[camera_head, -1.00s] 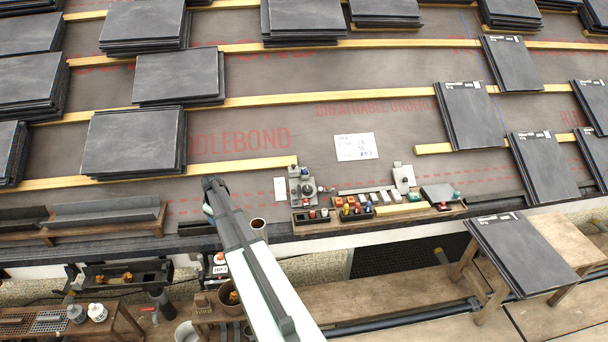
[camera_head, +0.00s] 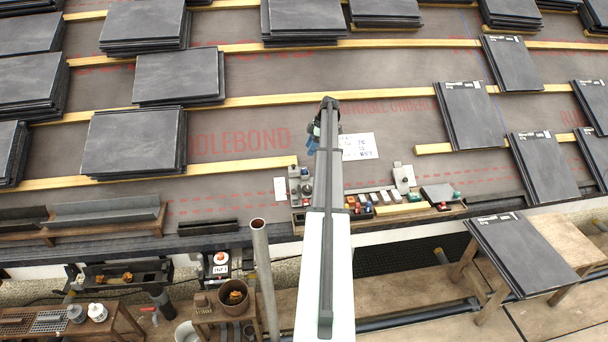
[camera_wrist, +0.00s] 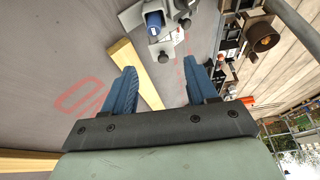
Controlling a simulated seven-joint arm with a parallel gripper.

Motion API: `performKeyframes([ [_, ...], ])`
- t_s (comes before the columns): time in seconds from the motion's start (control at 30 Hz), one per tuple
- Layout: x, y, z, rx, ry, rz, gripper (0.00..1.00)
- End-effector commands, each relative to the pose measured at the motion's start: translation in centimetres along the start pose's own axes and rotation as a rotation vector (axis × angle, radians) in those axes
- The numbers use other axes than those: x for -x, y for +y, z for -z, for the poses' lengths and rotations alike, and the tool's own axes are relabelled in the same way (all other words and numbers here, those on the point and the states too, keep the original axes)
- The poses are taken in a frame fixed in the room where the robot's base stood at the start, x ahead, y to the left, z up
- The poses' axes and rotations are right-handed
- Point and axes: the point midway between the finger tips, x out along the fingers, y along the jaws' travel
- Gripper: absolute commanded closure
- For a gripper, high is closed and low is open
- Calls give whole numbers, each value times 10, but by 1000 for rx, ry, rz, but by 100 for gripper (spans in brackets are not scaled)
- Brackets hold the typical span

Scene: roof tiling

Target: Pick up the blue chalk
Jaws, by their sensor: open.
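I cannot clearly make out the blue chalk. Small coloured pieces (camera_head: 366,207), some of them bluish, sit in a dark holder on the work ledge in the head view, partly hidden behind my arm. In the wrist view a blue-topped piece (camera_wrist: 154,20) sits on a grey metal fitting at the top; I cannot tell whether it is the chalk. My gripper (camera_head: 312,142) is above the roof underlay beyond the ledge, left of the white note. In the wrist view my gripper (camera_wrist: 163,80) has its two blue fingers wide apart with nothing between them.
The wooden ledge (camera_head: 440,212) carries blocks and small tools. A white note (camera_head: 360,146) lies on the underlay. Slate stacks (camera_head: 134,142) lie left, more slates (camera_head: 470,115) right. A timber batten (camera_head: 230,168) crosses the underlay.

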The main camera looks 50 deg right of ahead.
Motion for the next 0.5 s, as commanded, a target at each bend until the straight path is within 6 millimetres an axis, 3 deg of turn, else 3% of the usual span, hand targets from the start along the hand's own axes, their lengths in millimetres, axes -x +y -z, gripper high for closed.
performKeyframes([
  [0.1,17,4,-17,24,15,3,42],
  [0.2,20,4,-22,33,21,4,42],
  [0.37,8,4,-21,34,21,5,42],
  [0.5,-14,4,-20,34,21,6,42],
])
